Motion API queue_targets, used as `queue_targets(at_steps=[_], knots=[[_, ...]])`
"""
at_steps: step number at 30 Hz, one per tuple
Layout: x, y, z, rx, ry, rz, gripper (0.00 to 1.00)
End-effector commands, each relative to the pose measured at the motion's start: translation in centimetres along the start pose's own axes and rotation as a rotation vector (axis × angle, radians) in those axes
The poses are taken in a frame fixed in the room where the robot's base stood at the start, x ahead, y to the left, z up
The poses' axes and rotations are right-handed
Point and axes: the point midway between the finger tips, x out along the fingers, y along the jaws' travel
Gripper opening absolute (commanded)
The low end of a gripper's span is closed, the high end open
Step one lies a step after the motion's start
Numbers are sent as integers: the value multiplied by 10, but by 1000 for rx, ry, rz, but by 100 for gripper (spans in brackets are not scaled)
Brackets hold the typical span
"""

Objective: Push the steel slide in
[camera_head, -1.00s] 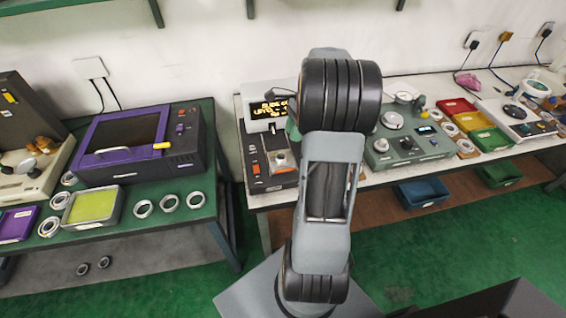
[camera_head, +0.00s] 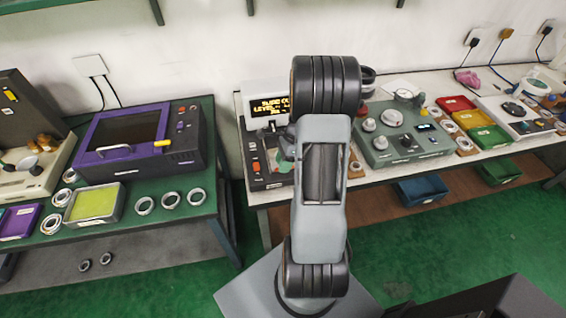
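A black device (camera_head: 257,183) with orange buttons stands at the left end of the white bench. A yellow-lettered display (camera_head: 269,107) behind it shows text that seems to read "SLIDE OU…", partly cut off by my arm. My arm stands in front of the device's right side. A grey-green part beside the arm (camera_head: 288,146), over the device, may be my gripper; its fingers cannot be made out.
A grey-green device with knobs (camera_head: 405,147) stands right of my arm. Red, yellow and green trays (camera_head: 473,121) lie farther right. On the left green table are a purple-framed machine (camera_head: 125,145), a tray with a yellow-green pad (camera_head: 93,205) and several steel rings (camera_head: 170,200).

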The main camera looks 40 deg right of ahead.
Motion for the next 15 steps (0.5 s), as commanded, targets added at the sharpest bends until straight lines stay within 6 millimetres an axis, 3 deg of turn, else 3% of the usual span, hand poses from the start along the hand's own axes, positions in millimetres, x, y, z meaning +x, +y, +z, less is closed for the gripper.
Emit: queue_targets(at_steps=[11,15], knots=[[4,0,0,-1,0,0,38],[3,0,0,-1,0,0,25]])
